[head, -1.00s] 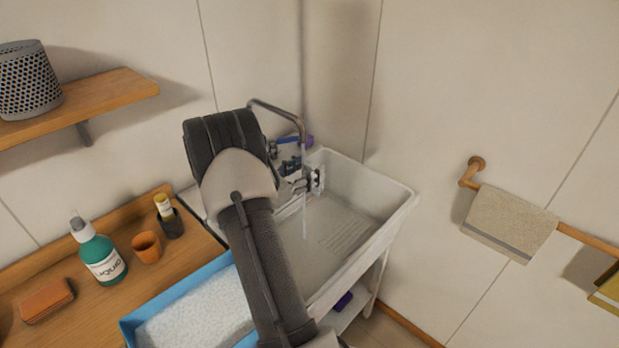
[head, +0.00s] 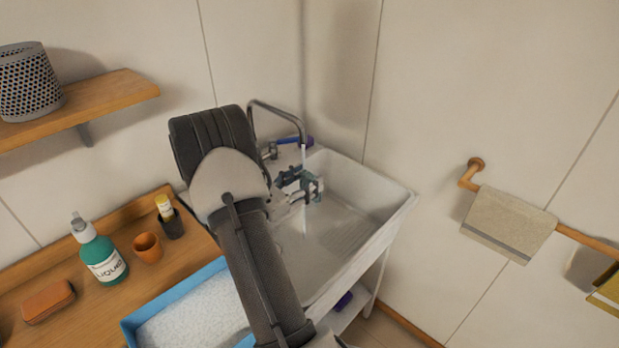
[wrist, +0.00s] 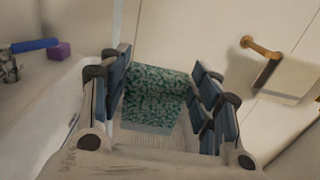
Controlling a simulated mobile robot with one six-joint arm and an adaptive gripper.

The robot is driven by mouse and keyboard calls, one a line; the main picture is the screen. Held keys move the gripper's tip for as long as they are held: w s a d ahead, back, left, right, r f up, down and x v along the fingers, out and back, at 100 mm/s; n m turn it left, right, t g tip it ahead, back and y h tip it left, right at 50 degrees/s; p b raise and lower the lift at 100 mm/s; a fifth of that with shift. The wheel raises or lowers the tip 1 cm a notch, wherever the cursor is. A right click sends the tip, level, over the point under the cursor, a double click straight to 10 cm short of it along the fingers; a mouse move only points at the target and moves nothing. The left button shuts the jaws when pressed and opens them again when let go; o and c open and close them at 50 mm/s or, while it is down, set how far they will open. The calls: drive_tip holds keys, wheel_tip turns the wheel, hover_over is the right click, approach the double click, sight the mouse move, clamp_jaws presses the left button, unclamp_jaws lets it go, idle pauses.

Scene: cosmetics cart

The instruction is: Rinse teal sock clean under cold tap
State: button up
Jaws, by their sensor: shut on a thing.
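The teal speckled sock (wrist: 155,95) hangs between the two finger pairs of my gripper (wrist: 163,85) in the wrist view. My gripper is shut on it. In the head view my gripper (head: 302,187) is inside the white sink (head: 398,212), below the curved metal tap (head: 275,107), beside or in the thin water stream (head: 304,220). Whether the water strikes the sock is unclear. The sock is hard to tell from the fingers in the head view.
A blue tray of white granules (head: 195,310) stands left of the sink. A green pump bottle (head: 102,260), an orange cup (head: 147,248), a black cup (head: 171,225) and a brown soap-like block (head: 47,302) stand on the wooden counter. A towel hangs on the right wall rail (head: 510,222).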

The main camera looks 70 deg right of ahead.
drive_tip(key=shift+s+a, duration=0.45)
drive_tip(key=shift+a, duration=0.4)
drive_tip(key=shift+s+a, duration=0.45)
drive_tip(key=shift+a, duration=0.35)
drive_tip(key=shift+r, duration=0.1)
drive_tip(key=s+a+r+p, duration=0.2)
drive_tip(key=a+r+p, duration=0.1)
drive_tip(key=a+r, duration=0.1)
drive_tip(key=shift+s+a+p, duration=0.2)
drive_tip(key=shift+p, duration=0.1)
drive_tip(key=shift+s+d, duration=0.1)
idle(0.4)
